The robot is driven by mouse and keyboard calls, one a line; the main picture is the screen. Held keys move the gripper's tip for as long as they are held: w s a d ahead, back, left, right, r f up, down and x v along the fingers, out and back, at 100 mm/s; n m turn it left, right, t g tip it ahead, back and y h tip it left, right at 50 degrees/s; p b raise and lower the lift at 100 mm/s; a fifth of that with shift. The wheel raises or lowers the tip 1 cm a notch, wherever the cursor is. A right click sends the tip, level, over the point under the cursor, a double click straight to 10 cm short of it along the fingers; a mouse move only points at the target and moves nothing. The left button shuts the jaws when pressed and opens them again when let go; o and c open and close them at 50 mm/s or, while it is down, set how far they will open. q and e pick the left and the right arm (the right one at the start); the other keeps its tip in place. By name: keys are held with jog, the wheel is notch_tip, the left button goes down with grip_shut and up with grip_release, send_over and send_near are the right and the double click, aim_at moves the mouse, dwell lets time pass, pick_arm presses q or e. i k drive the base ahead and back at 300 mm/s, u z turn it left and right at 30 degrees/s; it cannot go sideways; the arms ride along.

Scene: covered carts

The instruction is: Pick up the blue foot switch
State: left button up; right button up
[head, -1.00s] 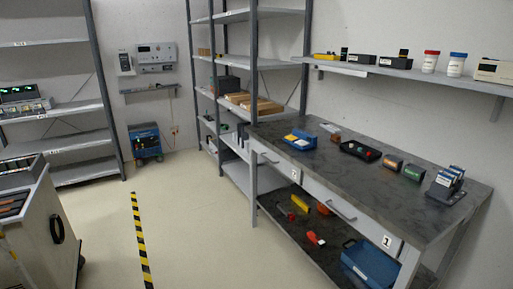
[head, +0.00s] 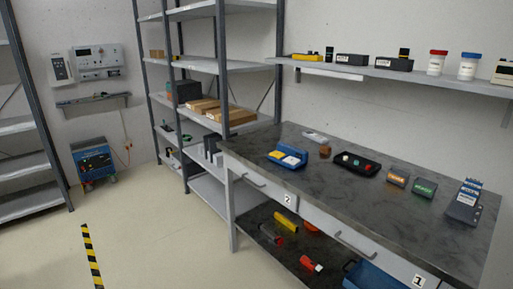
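A blue device with yellow pads, which looks like the blue foot switch (head: 298,152), sits on the dark top of the workbench (head: 352,195), toward its left end. One pad is low in front, and a raised blue part stands behind it. Nothing touches it that I can see. Neither of my grippers is in view.
Near it on the bench are a small brown block (head: 325,152), a black tray with buttons (head: 358,163), small labelled blocks (head: 424,188) and a grey-blue holder (head: 464,203). A wall shelf (head: 430,78) hangs above. The floor (head: 160,240) before the bench is clear.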

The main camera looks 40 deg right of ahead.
aim_at(290, 150)
jog(key=i, duration=1.45)
jog(key=z, duration=0.6)
jog(key=i, duration=0.95)
jog(key=z, duration=1.6)
jog(key=i, duration=0.85)
jog(key=z, duration=0.7)
